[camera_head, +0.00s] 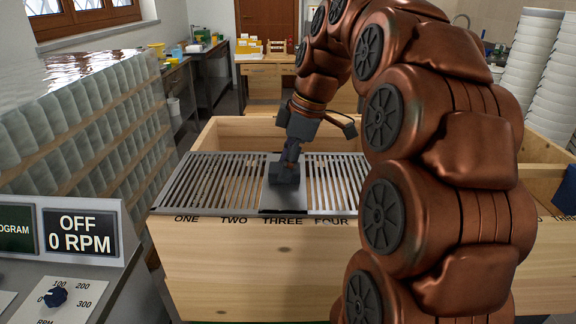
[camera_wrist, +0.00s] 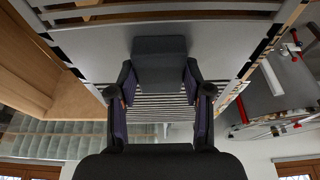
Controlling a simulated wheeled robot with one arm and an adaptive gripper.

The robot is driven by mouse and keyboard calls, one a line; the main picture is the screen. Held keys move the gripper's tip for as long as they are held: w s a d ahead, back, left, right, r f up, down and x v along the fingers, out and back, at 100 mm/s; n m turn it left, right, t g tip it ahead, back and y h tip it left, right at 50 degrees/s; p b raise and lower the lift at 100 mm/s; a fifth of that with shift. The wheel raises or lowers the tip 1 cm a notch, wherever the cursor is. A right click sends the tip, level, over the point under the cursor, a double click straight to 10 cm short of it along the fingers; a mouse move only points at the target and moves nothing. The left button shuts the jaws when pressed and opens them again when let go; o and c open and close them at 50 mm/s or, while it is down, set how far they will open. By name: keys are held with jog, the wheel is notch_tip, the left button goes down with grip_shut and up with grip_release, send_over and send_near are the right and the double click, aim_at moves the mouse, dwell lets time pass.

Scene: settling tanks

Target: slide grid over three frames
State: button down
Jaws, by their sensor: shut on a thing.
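A grey slotted metal grid (camera_head: 215,180) lies flat across the top of a wooden box (camera_head: 270,265), in the head view. It spans the labels ONE to FOUR on the front wall, and its right end is partly behind my arm. A plain plate with a dark block-shaped handle (camera_head: 284,173) sits at the grid's middle. My gripper (camera_head: 288,165) is shut on this handle from above. In the wrist view the dark handle (camera_wrist: 160,50) is between the two fingers of my gripper (camera_wrist: 160,85). Any frames under the grid cannot be made out clearly.
A control panel (camera_head: 80,232) reading OFF, 0 RPM stands at the left, near the box. A glassy stack (camera_head: 90,120) stands behind it. A dark blue thing (camera_head: 566,190) is at the box's right side. White stacked tubs (camera_head: 535,65) stand behind my arm.

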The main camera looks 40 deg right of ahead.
jog(key=shift+c, duration=2)
grip_release()
jog(key=shift+r, duration=0.1)
jog(key=shift+d+r, duration=0.1)
jog(key=shift+r, duration=0.4)
jog(key=shift+v, duration=1.05)
send_over(350, 179)
jog(key=w+a, duration=0.1)
jog(key=shift+f, duration=0.15)
jog(key=shift+s+d, duration=0.4)
jog(key=shift+d, duration=0.05)
